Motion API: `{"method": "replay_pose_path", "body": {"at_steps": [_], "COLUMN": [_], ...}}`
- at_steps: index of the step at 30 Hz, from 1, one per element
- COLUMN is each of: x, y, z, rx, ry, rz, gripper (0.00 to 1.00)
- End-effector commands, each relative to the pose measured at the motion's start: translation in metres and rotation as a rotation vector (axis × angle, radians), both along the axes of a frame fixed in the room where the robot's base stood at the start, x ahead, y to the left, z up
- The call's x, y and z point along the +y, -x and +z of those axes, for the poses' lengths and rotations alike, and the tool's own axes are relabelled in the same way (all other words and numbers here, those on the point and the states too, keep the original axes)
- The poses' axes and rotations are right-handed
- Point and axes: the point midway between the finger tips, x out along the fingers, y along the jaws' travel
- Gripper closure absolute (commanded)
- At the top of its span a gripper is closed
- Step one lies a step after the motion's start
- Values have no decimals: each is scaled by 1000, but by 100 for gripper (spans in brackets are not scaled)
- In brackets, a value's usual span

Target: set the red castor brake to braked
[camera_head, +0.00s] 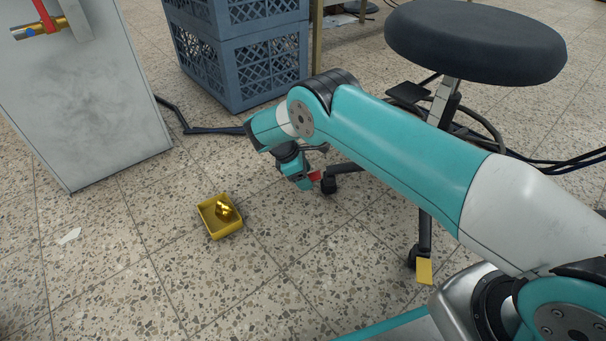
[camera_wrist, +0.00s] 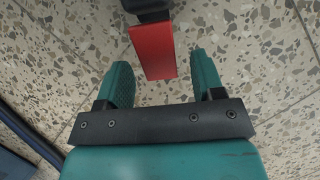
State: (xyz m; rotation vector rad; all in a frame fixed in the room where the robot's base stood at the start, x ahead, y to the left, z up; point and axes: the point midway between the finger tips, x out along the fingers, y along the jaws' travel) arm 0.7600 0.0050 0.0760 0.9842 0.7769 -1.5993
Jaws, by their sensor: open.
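The red castor brake (camera_wrist: 153,51) is a flat red tab on a dark castor in the wrist view. It lies just beyond and partly between the two teal fingers of my gripper (camera_wrist: 165,80). The fingers are apart, with nothing held between them. In the head view the red brake (camera_head: 315,176) shows as a small red patch at my gripper (camera_head: 305,183), next to a black castor (camera_head: 329,184) of the stool. I cannot tell from these views whether the tab touches a finger or how far it is tilted.
The stool (camera_head: 475,42) stands above, with a yellow tab (camera_head: 424,270) on another castor. A yellow box (camera_head: 222,229) with gold pieces sits on the speckled floor. Blue crates (camera_head: 245,60) and a grey cabinet (camera_head: 80,110) stand behind. Cables lie at right.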

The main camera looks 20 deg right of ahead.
Motion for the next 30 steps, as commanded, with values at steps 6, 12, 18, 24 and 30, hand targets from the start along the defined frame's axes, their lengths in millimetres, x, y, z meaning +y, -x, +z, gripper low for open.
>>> {"method": "replay_pose_path", "body": {"at_steps": [6, 12, 18, 24, 30], "x": [9, 29, 44, 51, 53], "y": [-3, -7, -12, -12, -11], "z": [21, 64, 87, 102, 107], "rx": [-3, -3, -3, -2, 0], "ry": [-1, -2, 5, 1, -2], "rz": [2, 1, 2, 1, -1], "gripper": [38, 38, 38, 38, 38]}}
